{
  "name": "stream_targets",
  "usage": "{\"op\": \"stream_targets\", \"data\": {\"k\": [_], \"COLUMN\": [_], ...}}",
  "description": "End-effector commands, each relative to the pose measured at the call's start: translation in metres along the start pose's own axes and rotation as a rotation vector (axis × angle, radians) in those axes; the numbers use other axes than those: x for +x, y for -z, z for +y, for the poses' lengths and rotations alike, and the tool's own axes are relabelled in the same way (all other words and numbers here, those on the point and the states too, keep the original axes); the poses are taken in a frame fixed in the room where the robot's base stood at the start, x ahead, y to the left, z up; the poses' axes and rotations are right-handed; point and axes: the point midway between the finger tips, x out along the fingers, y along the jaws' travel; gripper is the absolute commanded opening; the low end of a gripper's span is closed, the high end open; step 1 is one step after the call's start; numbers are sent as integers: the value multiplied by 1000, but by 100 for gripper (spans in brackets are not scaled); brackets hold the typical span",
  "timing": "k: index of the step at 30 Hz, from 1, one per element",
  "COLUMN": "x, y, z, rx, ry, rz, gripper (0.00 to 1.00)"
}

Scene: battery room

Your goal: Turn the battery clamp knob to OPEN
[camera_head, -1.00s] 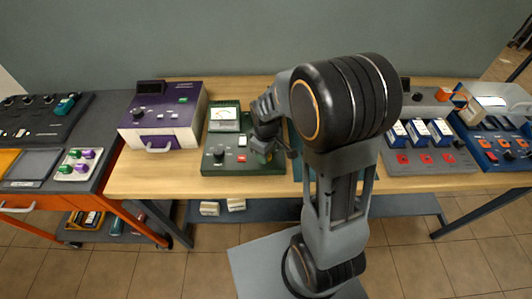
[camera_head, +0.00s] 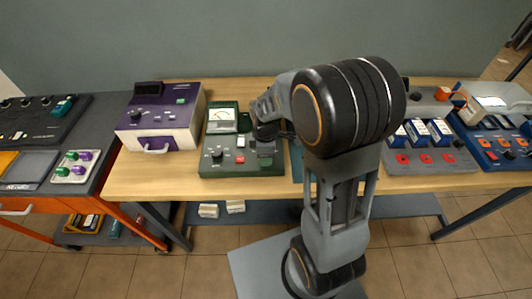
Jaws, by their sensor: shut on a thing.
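The green tester (camera_head: 214,170) stands on the wooden bench, left of the middle of the head view. It has a white meter (camera_head: 222,115), a black knob (camera_head: 217,153) at its front left, a white switch (camera_head: 240,142) and a red button (camera_head: 240,160). My gripper (camera_head: 267,138) is over the tester's right side, pointing down. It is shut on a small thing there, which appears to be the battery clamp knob. The jaws and wrist hide that knob, so I cannot read its setting. A dark block (camera_head: 265,151) shows just below the gripper.
A purple and white device (camera_head: 160,125) stands left of the tester. Right of my arm are a grey rack (camera_head: 432,164) with blue-and-white packs and a blue device (camera_head: 500,150). A dark cart (camera_head: 100,110) stands at the far left. My arm hides the bench's middle.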

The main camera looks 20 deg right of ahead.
Motion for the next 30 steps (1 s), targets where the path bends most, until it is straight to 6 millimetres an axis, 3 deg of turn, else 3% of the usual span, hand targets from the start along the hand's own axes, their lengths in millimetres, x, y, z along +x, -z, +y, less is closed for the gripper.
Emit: {"op": "stream_targets", "data": {"k": [14,15,19,30], "x": [-1,-1,-1,-8], "y": [4,4,2,0], "z": [1,1,1,1], "rx": [-24,-23,-17,-9], "ry": [-6,-6,-4,-3], "rz": [6,6,5,3], "gripper": [27,54,66,68]}}
